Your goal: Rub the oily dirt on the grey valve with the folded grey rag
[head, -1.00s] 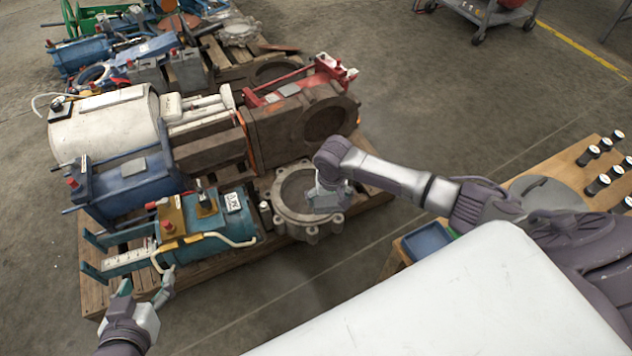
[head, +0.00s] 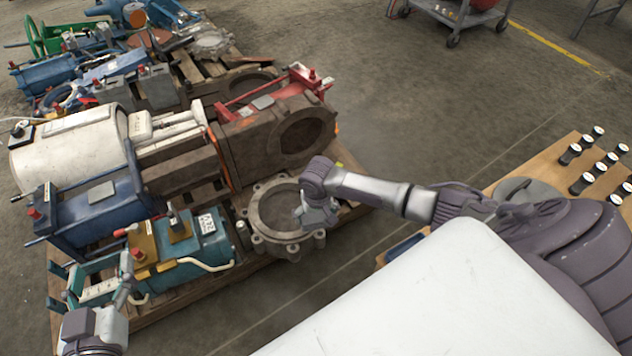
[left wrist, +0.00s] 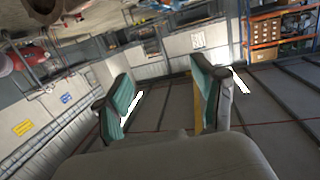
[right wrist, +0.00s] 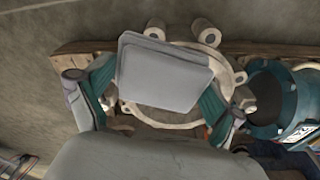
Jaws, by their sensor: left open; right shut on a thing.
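The grey valve (head: 258,232) is a round, open body with a lugged rim, lying on the near right part of the pallet. My right gripper (head: 318,214) is over its right side. In the right wrist view that gripper (right wrist: 155,92) is shut on the folded grey rag (right wrist: 165,72), a flat pale pad. The rag covers much of the valve (right wrist: 240,78); I cannot tell whether they touch. No oily dirt can be made out. My left gripper (head: 126,292) is near the pallet's front left; its fingers are apart and empty in the left wrist view (left wrist: 162,85).
A teal valve actuator (head: 195,262) lies just left of the grey valve, with blue, white and brown units behind. The wooden pallet (head: 170,312) has bare floor in front. A wooden table (head: 545,165) with black-and-white pieces stands at the right.

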